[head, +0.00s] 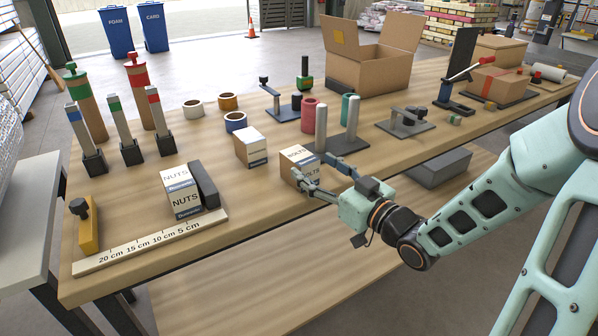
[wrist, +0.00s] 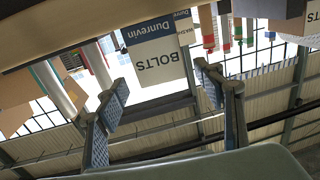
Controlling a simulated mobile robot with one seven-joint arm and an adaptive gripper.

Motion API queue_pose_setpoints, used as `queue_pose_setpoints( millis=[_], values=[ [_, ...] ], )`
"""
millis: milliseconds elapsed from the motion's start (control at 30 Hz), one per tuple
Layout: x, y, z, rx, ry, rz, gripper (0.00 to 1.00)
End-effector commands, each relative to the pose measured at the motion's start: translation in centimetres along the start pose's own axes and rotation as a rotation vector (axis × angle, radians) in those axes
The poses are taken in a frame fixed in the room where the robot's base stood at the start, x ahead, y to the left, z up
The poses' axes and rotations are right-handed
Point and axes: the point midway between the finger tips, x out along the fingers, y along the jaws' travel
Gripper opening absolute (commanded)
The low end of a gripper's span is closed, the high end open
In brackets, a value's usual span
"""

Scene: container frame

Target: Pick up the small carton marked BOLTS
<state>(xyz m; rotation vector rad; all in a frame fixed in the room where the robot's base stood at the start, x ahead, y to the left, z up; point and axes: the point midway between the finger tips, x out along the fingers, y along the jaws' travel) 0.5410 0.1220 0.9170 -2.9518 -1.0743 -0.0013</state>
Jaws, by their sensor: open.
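The small carton marked BOLTS (head: 297,155) stands upright on the wooden workbench (head: 250,205), near its front edge. It is white and brown with a dark blue band. In the wrist view, which is upside down, the BOLTS carton (wrist: 160,68) shows its label straight ahead, between the two fingers. My gripper (head: 312,166) is open at the carton's near right side, one fingertip towards each side of it. In the wrist view my gripper (wrist: 160,82) shows empty space between its pads. I cannot tell whether either fingertip touches the carton.
Two grey posts on a stand (head: 352,125) rise close behind my gripper.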

Motion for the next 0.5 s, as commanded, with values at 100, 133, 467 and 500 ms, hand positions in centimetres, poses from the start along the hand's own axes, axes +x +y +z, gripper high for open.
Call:
queue_pose_setpoints(
  millis=[100,133,467,500],
  values=[
    [0.9,-0.1,0.0,0.0,0.0,-0.001,0.62],
    [1.1,-0.1,0.1,0.0,0.0,-0.001,0.62],
    [5.5,-0.3,0.2,0.0,0.001,-0.001,0.62],
    [5.8,-0.3,0.2,0.0,0.0,0.0,0.62]
  ],
)
